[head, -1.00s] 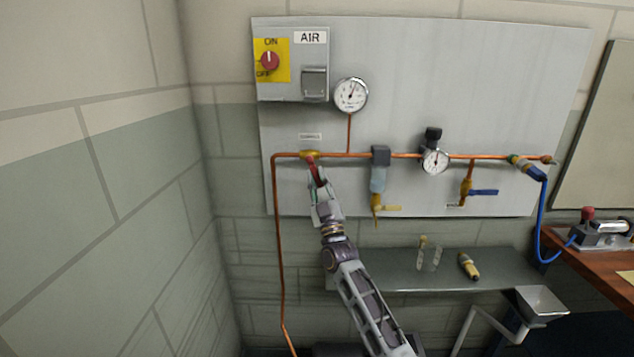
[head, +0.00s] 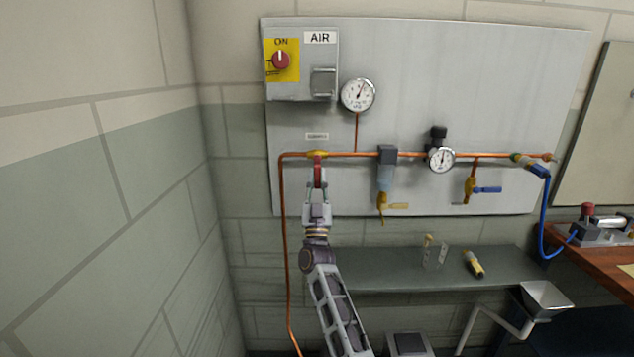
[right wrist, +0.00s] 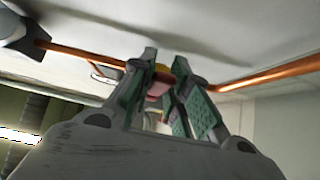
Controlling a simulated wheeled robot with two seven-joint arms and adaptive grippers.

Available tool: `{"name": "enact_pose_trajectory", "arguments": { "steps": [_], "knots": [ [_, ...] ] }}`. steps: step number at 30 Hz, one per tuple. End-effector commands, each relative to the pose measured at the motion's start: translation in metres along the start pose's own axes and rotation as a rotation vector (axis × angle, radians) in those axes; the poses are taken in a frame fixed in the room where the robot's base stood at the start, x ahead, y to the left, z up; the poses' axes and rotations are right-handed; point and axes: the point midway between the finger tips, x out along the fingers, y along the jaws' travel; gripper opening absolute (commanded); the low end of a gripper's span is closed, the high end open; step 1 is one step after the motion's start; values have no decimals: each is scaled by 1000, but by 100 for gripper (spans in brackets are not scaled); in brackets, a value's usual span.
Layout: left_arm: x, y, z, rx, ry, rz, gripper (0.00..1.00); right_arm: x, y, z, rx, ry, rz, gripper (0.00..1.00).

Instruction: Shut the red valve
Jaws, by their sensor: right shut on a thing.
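The red valve has a brass body (head: 317,154) on the copper pipe and a red lever (head: 318,172). The lever hangs about straight down, square to the level pipe. My right gripper (head: 317,186) comes from below and is shut on the lever's lower part. In the right wrist view, the green-padded fingers (right wrist: 163,85) stand either side of the red lever (right wrist: 157,89), with a bit of brass above it. The fingers hide part of the lever. My left gripper is not in view.
The board carries a pressure gauge (head: 358,95), a filter (head: 387,178), a regulator gauge (head: 441,159) and a blue-handled valve (head: 486,190). A yellow switch panel (head: 282,60) is above. A grey shelf (head: 400,272) juts out below right; a block wall (head: 90,200) stands left.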

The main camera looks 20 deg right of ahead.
Motion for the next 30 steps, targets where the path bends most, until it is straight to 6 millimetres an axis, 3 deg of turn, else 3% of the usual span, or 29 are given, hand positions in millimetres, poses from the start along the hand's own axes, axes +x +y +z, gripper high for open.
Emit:
{"name": "enact_pose_trajectory", "arguments": {
  "steps": [10,11,16,30],
  "knots": [
    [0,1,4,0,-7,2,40,-1,-1,1,4,-4,-1,0],
    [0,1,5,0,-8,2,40,-1,-1,1,4,-4,-1,20],
    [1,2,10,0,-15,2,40,-1,-1,1,4,-2,-1,39],
    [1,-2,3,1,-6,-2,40,0,0,0,-6,0,-9,39]
  ]
}}
